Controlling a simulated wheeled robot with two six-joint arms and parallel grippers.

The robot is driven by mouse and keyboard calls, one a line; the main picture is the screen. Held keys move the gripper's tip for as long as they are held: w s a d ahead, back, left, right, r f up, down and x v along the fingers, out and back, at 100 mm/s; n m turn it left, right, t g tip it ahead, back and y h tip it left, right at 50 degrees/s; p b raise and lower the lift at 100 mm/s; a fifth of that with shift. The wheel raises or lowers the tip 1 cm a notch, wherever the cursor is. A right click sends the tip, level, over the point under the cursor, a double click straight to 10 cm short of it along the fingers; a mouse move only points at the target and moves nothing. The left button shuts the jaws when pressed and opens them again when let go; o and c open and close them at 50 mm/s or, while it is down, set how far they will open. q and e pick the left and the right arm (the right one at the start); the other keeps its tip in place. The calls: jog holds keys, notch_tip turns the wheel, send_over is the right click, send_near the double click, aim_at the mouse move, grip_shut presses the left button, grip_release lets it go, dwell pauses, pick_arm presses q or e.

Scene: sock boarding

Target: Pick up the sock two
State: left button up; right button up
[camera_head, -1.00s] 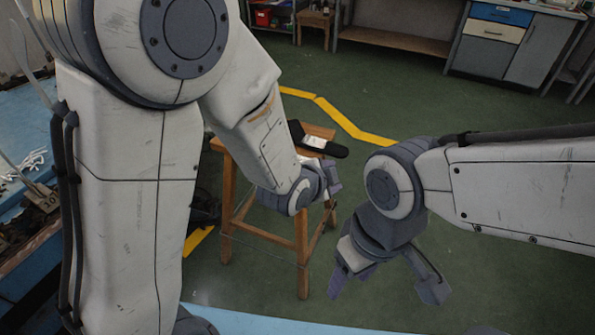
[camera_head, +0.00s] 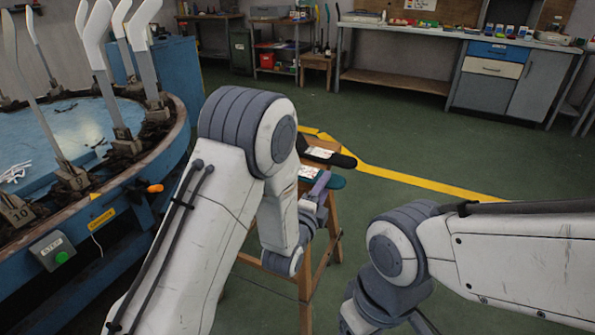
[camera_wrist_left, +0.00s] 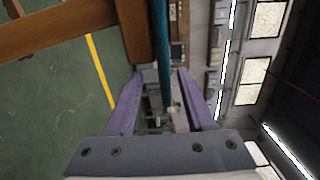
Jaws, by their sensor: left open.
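Two flat socks lie on the wooden stool (camera_head: 334,222): a black one (camera_head: 340,159) with a white label at the back, and a teal one (camera_head: 335,181) with a white label in front. Which one is sock two I cannot tell. My left gripper (camera_head: 319,192) is at the stool's near side, by the teal sock. In the left wrist view the teal sock (camera_wrist_left: 162,45) appears edge-on and extends between my purple fingers (camera_wrist_left: 160,100), which stand apart. My right gripper (camera_head: 388,318) is at the bottom edge of the head view, its fingertips cut off.
A round blue machine (camera_head: 160,160) with upright white-tipped boards (camera_head: 97,40) stands at the left. A bench (camera_head: 440,32) with drawers is at the back. Green floor is free right of the stool, crossed by a yellow line (camera_head: 420,181).

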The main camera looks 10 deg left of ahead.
pick_arm(q)
jog(key=shift+r+b+x, duration=0.15)
jog(key=shift+b+x, duration=0.05)
jog(key=shift+x, duration=1.15)
jog(key=shift+r+b+x, duration=0.15)
jog(key=shift+x, duration=1.2)
jog(key=shift+a, duration=0.15)
grip_shut()
